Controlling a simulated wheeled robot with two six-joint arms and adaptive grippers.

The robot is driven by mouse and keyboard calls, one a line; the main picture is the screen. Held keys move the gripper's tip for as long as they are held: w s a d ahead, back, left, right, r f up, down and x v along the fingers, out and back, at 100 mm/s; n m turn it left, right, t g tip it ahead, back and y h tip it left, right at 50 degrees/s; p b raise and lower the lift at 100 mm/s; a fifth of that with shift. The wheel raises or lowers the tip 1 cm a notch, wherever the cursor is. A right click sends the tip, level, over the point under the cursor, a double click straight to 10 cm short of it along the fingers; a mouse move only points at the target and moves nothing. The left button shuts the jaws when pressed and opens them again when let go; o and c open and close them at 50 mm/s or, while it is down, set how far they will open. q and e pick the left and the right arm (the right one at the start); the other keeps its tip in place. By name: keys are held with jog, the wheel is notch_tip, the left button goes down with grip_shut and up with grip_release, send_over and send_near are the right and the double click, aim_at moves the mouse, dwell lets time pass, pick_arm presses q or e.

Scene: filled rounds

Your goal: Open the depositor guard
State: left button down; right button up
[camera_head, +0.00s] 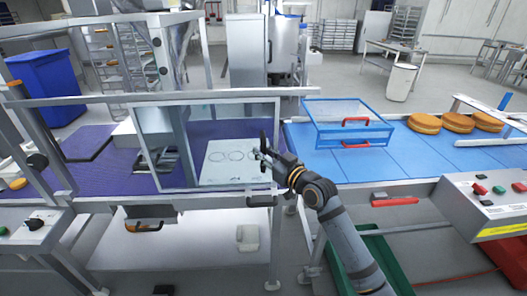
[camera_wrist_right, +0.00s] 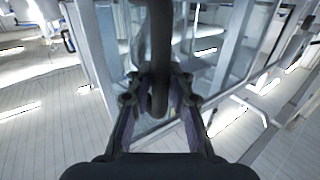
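The depositor guard (camera_head: 222,104) is a clear panel in a grey metal frame, standing upright and closed at the front of the depositor. A dark upright guard handle (camera_head: 263,139) sits near its right edge. My right gripper (camera_head: 262,153) reaches in from the lower right and is at that handle. In the right wrist view the handle (camera_wrist_right: 159,50) is a thick dark bar between the two fingers of the gripper (camera_wrist_right: 160,92), which look closed against its sides. My left gripper is not in view.
Behind the guard lies a pale plate (camera_head: 235,174) with round outlines on a purple belt (camera_head: 88,178). To the right are a blue belt (camera_head: 350,165), a blue-framed clear cover (camera_head: 345,110) with red handles, and several filled rounds (camera_head: 458,122). A control box (camera_head: 490,205) stands front right.

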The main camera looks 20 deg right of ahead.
jog(key=o, duration=0.3)
jog(key=shift+s+r, duration=0.1)
jog(key=shift+r, duration=0.2)
jog(key=v, duration=0.7)
jog(key=shift+s, duration=0.25)
jog(key=shift+f, duration=0.1)
